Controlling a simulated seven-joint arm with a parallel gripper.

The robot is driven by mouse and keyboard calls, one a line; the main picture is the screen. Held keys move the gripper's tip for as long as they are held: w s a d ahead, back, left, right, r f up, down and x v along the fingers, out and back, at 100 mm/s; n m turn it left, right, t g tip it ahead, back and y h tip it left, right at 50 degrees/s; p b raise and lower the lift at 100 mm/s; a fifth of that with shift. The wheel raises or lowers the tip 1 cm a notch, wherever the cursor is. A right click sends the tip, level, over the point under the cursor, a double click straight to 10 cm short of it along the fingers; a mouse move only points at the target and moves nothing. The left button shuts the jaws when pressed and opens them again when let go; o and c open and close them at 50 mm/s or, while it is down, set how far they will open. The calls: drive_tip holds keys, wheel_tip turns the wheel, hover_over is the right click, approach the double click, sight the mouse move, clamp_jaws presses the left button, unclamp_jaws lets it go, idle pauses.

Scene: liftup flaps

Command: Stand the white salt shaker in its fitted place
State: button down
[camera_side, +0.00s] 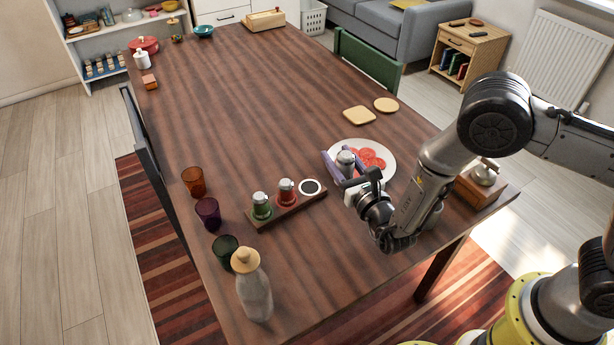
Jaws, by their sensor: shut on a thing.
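The white salt shaker (346,168), with a grey metal cap, is between the lilac fingers of my gripper (345,163). My gripper is shut on it, just left of the plate; I cannot tell how high it is above the table. A dark wooden rack (288,209) stands to the left and nearer the camera. It holds a green shaker (261,207) and a red shaker (286,192). The place at its right end, a white disc with a dark ring (310,187), is empty. The shaker is to the right of this place and apart from it.
A white plate of tomato slices (386,171) is right behind my gripper. Orange, purple and green glasses (207,212) and a stoppered bottle (254,292) stand left of the rack. The table's middle is clear.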

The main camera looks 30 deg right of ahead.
drive_tip(key=w+a+f, duration=0.2)
drive_tip(key=w+f, duration=0.1)
drive_tip(key=w, duration=0.3)
hover_over(306, 180)
drive_tip(key=f, duration=0.4)
drive_tip(key=shift+s+f, duration=0.3)
drive_tip(key=shift+s, duration=0.05)
drive_tip(key=shift+w+f, duration=0.15)
drive_tip(key=shift+f, duration=0.05)
drive_tip(key=shift+w+a+f, duration=0.1)
drive_tip(key=shift+w+f, duration=0.05)
drive_tip(key=shift+f, duration=1.5)
drive_tip(key=shift+f, duration=0.1)
drive_tip(key=shift+c, duration=1.6)
unclamp_jaws()
drive_tip(key=shift+f, duration=0.1)
